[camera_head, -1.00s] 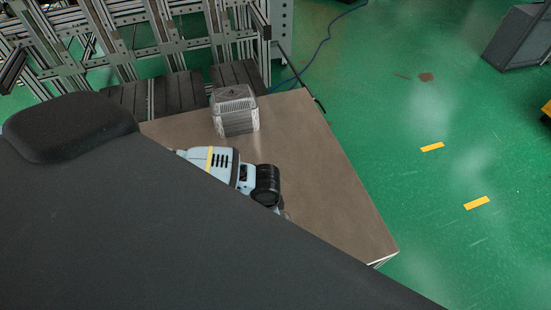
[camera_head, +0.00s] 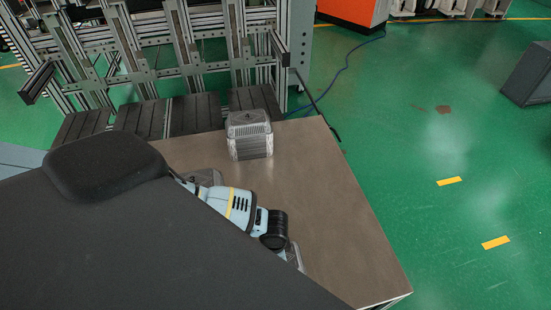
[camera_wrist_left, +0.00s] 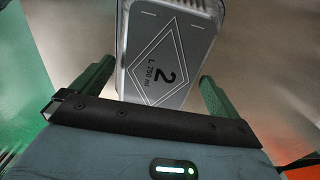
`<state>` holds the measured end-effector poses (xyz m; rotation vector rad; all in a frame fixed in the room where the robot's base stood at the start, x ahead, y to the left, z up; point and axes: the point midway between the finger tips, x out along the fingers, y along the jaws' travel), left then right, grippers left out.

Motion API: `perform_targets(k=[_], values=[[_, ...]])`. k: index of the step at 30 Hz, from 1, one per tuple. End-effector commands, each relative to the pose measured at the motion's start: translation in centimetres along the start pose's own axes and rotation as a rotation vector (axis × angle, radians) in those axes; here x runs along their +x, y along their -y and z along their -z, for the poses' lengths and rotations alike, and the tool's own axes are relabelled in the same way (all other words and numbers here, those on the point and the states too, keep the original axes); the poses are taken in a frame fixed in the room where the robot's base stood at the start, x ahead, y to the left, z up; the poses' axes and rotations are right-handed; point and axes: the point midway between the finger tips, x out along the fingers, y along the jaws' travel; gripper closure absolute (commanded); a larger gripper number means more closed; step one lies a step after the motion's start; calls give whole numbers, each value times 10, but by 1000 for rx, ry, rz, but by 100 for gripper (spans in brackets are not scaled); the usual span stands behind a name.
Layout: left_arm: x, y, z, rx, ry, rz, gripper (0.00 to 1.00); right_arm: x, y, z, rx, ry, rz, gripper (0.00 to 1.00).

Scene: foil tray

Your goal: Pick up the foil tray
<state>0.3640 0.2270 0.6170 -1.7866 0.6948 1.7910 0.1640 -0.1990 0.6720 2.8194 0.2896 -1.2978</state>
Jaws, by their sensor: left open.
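The foil tray (camera_head: 249,141) stands upright on the brown table in the head view, a silver, ribbed block with a grey top. In the left wrist view the foil tray (camera_wrist_left: 170,45) fills the upper middle, its grey lid printed with a diamond, a "2" and "L 750 ml". My left gripper (camera_wrist_left: 158,72) is open, with one dark green finger on each side of the tray's near end. I cannot tell whether the fingers touch it. In the head view my dark body hides much of my arm, and no gripper shows clearly there. My right gripper is not in view.
The brown table (camera_head: 335,215) is bare to the right of the tray. A metal profile frame (camera_head: 190,50) stands behind the table. A blue cable (camera_head: 345,65) lies on the green floor beyond it. Part of my light blue arm shows over the table.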

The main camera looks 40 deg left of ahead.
Motion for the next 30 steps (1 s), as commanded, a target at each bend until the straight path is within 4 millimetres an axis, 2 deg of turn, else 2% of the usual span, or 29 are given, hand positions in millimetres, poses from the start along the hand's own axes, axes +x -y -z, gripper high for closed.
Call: perform_targets(k=[8, 15, 25, 30], values=[[3, 0, 1, 0, -3, 1, 0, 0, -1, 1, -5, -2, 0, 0], [2, 0, 1, 0, -2, 1, 30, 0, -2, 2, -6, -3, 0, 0], [2, 0, 1, 0, -2, 1, 31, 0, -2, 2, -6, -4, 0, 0], [-7, 0, 1, 0, -3, 1, 31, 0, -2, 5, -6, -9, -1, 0]])
